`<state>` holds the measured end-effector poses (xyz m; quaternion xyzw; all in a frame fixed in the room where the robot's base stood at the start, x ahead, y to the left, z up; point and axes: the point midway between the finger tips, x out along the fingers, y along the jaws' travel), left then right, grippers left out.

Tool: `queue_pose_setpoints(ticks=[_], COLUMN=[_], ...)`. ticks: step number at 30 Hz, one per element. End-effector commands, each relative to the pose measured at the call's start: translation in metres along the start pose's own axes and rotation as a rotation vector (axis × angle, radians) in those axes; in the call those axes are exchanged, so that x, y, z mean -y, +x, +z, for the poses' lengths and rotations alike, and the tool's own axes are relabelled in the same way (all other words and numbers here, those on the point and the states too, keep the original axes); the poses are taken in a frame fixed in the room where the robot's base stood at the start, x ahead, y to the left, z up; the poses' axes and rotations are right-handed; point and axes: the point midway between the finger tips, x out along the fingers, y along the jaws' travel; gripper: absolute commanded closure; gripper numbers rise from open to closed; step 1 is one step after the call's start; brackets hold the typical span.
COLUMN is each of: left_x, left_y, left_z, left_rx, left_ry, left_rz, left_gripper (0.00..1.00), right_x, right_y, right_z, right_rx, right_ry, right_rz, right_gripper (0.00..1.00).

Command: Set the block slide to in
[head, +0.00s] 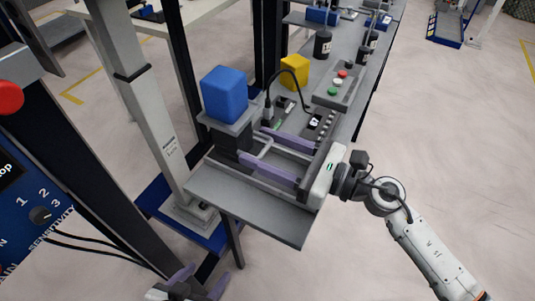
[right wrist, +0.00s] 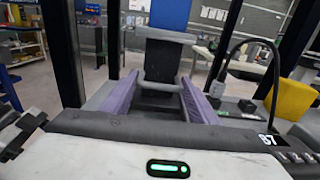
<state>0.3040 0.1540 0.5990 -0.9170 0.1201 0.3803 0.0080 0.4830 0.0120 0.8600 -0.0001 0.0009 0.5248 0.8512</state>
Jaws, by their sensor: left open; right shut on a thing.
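The block slide shows in the head view as a dark carriage (head: 232,143) with a grey plate and a large blue block (head: 225,93) on top, at the left end of the grey bench. Grey rails or bars run from it toward my right gripper (head: 251,149). The right gripper's purple fingers lie along both sides, shut on the slide's carriage. In the right wrist view the dark carriage (right wrist: 163,60) stands between the fingertips (right wrist: 160,82), with the blue block above cut by the frame's top. My left gripper (head: 206,279) is open and empty at the bottom edge, away from the slide.
A yellow block (head: 294,71), a black cable and a box with coloured buttons (head: 338,87) stand on the bench beyond the slide. Dark bottles (head: 322,45) stand farther back. A grey post (head: 137,90) rises left of the slide. Open floor lies to the right.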

Motion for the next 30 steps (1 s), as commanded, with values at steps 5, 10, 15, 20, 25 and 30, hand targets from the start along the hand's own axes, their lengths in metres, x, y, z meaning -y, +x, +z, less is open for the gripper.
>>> queue_pose_setpoints(ticks=[5, 10, 15, 20, 25, 30], left_x=[0.0, 0.0, 0.0, 0.0, 0.0, 0.001], left_y=[-0.001, 0.0, 0.0, 0.0, 0.003, 0.009], left_z=[0.003, 0.003, 0.003, 0.003, 0.005, 0.008], left_rx=[0.004, 0.004, 0.004, 0.004, 0.005, 0.005], left_ry=[-0.001, -0.001, -0.001, -0.001, 0.001, 0.005], left_rz=[0.0, 0.0, 0.0, 0.0, 0.0, 0.0], left_gripper=[0.36, 0.36, 0.36, 0.36, 0.36, 0.36], right_x=[0.005, 0.005, 0.004, 0.003, 0.003, 0.003], right_y=[0.001, 0.003, 0.002, 0.002, -0.014, -0.047], right_z=[0.002, 0.002, 0.002, 0.001, -0.001, -0.003], right_rx=[0.004, 0.005, 0.004, 0.003, 0.001, -0.001], right_ry=[-0.004, -0.005, -0.004, -0.002, -0.003, -0.002], right_rz=[-0.02, -0.017, -0.014, -0.011, -0.012, -0.012], right_gripper=[0.86, 0.44, 0.36, 0.36, 0.36, 0.36])
